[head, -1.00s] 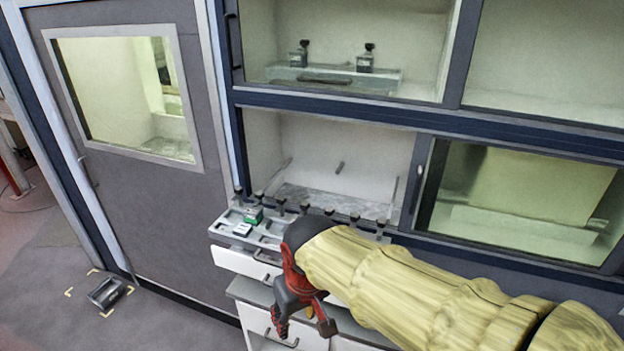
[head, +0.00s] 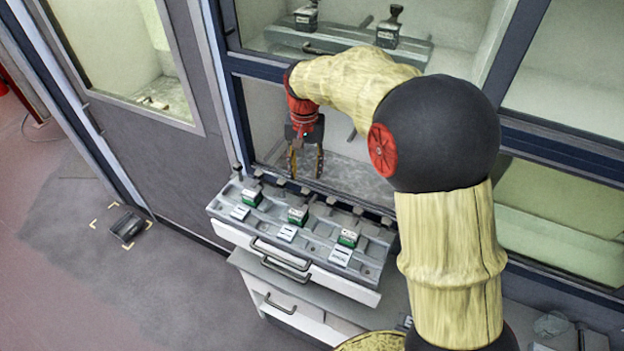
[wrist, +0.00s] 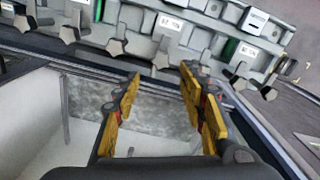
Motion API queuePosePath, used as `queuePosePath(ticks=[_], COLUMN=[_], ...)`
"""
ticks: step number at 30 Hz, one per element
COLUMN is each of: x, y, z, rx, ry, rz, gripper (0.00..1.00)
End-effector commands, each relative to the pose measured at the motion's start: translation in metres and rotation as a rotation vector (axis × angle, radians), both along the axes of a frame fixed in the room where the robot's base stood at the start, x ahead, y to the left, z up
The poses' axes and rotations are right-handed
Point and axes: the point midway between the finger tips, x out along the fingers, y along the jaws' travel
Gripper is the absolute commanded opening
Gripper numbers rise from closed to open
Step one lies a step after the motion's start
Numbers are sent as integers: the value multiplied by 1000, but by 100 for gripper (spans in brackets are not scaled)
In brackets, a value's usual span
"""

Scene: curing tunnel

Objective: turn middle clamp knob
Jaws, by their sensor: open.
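A grey clamp rail (head: 262,228) sits on a drawer cabinet, with three green blocks in its stations; the middle block (head: 298,214) has a white label in front. Dark knobs line the rail's back edge, one (head: 305,190) close to the fingertips. In the wrist view, star-shaped knobs show along the rail, one (wrist: 162,58) just beyond the gap between the fingers and another (wrist: 117,45) to its left. I cannot tell which serves the middle clamp. My gripper (head: 305,175) points down behind the rail, open and empty; its yellow-padded fingers (wrist: 161,80) are apart and appear clear of the knobs.
The open chamber behind the rail has a frame and sill (wrist: 85,62) close around my gripper. A small dark tray (head: 128,226) lies on the floor at left.

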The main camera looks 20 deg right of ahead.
Motion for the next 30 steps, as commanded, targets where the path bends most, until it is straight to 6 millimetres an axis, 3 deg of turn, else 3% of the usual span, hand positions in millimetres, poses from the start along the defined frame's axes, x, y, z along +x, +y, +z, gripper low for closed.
queuePosePath(ticks=[5, 19, 30], x=[-1, -1, -1], y=[0, 0, 0], z=[-6, -69, -77], rx=[0, 0, 0], ry=[1, 2, 0], rz=[-20, -19, -18], gripper=[42, 42, 42])
